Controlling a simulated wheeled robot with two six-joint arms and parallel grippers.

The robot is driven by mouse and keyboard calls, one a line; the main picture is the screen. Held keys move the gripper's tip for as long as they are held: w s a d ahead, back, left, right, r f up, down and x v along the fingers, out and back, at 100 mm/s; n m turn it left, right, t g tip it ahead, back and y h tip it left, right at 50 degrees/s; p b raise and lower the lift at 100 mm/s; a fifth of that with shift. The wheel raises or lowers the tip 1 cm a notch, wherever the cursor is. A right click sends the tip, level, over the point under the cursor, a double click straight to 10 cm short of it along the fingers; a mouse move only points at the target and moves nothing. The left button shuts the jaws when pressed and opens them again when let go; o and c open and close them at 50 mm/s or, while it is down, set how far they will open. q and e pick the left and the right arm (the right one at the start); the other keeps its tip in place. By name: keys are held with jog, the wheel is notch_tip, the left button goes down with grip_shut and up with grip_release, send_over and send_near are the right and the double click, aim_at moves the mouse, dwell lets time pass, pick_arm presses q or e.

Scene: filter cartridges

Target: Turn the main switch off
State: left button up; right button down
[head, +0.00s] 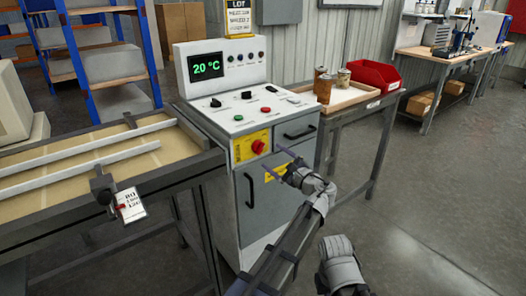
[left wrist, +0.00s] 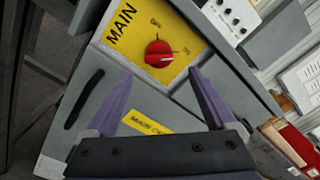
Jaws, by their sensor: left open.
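The main switch is a red rotary knob (head: 259,147) on a yellow plate (head: 240,151) on the front of a grey control cabinet. In the left wrist view the red knob (left wrist: 160,54) sits on the yellow plate marked MAIN (left wrist: 124,30); small marks beside it are too small to read surely. My left gripper (head: 277,164) is open in front of the cabinet, just right of and below the knob. In the left wrist view its two purple fingers (left wrist: 160,76) stand apart, with the knob showing beyond and between their tips. Nothing is between them.
The cabinet (head: 228,214) has a sloped top panel with green and red buttons and a 20 °C display (head: 206,67). A conveyor bench (head: 100,165) stands left. A side table with a wooden tray (head: 335,98) and red bin (head: 375,76) stands right. Floor at right is clear.

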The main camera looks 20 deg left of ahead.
aim_at(259, 148)
pick_arm(q)
jog(key=x, duration=0.6)
jog(key=shift+w+a, duration=0.2)
jog(key=shift+a, duration=0.15)
jog(key=c, duration=1.4)
